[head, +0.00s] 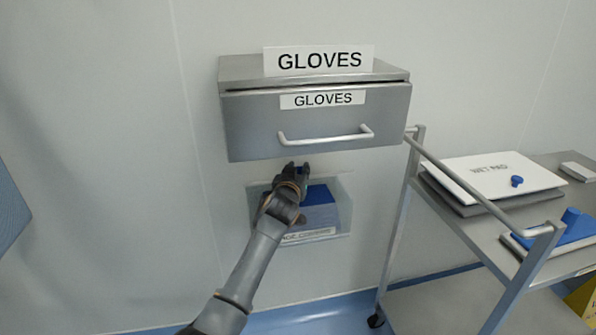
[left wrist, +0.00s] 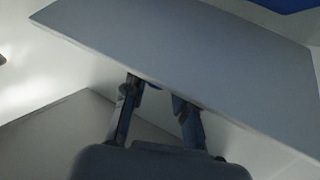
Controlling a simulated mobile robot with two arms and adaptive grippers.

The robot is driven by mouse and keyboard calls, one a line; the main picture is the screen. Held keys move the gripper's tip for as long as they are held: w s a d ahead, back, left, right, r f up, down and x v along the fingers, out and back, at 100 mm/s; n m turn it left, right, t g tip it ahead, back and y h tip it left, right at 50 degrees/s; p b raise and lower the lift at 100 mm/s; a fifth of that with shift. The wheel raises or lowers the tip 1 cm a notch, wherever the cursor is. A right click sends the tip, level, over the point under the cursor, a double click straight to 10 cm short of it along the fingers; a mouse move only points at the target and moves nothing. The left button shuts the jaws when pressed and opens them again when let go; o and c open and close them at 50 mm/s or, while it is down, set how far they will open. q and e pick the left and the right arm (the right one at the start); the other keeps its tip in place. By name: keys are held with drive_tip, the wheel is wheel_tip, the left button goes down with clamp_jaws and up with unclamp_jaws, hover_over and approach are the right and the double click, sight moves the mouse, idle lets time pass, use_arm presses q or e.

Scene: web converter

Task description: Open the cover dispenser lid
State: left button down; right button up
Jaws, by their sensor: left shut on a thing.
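The cover dispenser (head: 343,190) is a see-through box on the wall below the gloves drawer, with blue material inside and a partly hidden label on its front. My left gripper (head: 298,168) is at its top edge, just under the drawer, and covers its upper left part. The gripper is shut on what appears to be the dispenser lid; the fingers hide most of the contact. My right gripper is not in view.
The steel gloves drawer (head: 250,135) with its bar handle (head: 325,137) juts out right above my left gripper. A metal cart (head: 540,205) stands at the right, carrying a white wet pad board (head: 475,172) and a blue-topped item (head: 565,230). The wall left of the dispenser is clear.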

use_arm(q)
drive_tip(key=shift+r, duration=0.6)
drive_tip(key=c, duration=1.1)
unclamp_jaws()
drive_tip(key=shift+s+f, duration=0.1)
drive_tip(key=shift+f, duration=0.1)
drive_tip(key=shift+f, duration=0.1)
drive_tip(key=s+a+r, duration=0.1)
drive_tip(key=s, duration=1)
drive_tip(key=shift+s+r, duration=0.25)
drive_tip(key=shift+s, duration=0.15)
